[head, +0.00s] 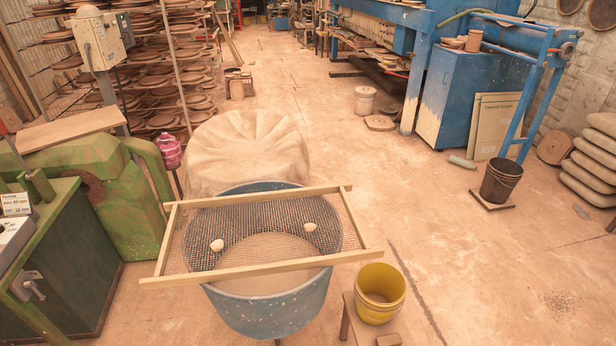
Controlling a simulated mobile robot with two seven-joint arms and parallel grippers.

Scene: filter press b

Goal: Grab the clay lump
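Two small pale clay lumps lie on the mesh of a wooden-framed sieve (265,268). The left lump (217,245) is near the left part of the mesh, and the right lump (309,227) is a little farther back on the right. The sieve rests across the top of a blue round tub (265,312), with its frame sticking out past the rim on both sides. Neither of my grippers is in the head view.
A yellow bucket (379,293) stands on a small wooden stool to the right of the tub. A cloth-covered round container (247,150) is behind it. A green machine (110,195) is at left. A black bucket (500,180) stands at right. Floor between is open.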

